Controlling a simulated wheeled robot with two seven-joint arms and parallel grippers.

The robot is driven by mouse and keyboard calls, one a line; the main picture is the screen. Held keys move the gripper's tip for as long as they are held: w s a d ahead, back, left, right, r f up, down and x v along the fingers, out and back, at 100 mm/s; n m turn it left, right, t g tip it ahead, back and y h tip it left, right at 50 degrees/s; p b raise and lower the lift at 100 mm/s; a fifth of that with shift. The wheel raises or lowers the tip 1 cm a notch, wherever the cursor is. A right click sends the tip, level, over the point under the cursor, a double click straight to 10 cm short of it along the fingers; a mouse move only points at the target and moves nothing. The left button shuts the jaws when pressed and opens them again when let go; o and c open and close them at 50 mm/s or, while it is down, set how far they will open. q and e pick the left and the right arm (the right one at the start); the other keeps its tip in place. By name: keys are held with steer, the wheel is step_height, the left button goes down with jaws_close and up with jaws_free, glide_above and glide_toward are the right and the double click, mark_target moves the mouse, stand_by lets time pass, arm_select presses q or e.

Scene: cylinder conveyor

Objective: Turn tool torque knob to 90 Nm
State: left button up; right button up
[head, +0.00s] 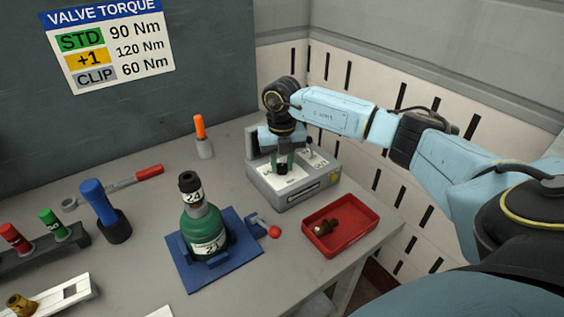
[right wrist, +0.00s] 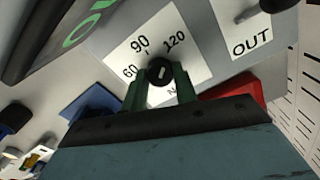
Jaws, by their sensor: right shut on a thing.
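The grey torque tool box (head: 296,200) stands on the bench below my right arm. Its black round knob (right wrist: 160,70) sits on a white dial plate (right wrist: 136,36) marked 60, 90 and 120. The knob carries a short white mark; I cannot tell exactly which number it points to. My right gripper (head: 283,159) reaches down over the box, and its two green fingers are shut on the knob from both sides, as the right wrist view shows (right wrist: 160,80). My left gripper is in neither view. The wall sign (head: 108,47) reads STD 90 Nm, +1 120 Nm, CLIP 60 Nm.
A green bottle-shaped cylinder (head: 204,231) stands in a blue cradle (head: 245,252). A red-handled wrench (head: 120,185) lies left. Walls close the back and right.

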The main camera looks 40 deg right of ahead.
mark_target(282, 166)
steer(key=n, duration=1)
steer(key=shift+r+b, duration=0.1)
steer(key=shift+b, duration=0.25)
steer(key=shift+w+n, duration=0.1)
steer(key=shift+n, duration=0.2)
steer(key=o, duration=1)
steer(key=shift+c, duration=0.2)
step_height(282, 166, up, 13)
steer(key=shift+r, duration=0.2)
steer(key=shift+f, duration=0.1)
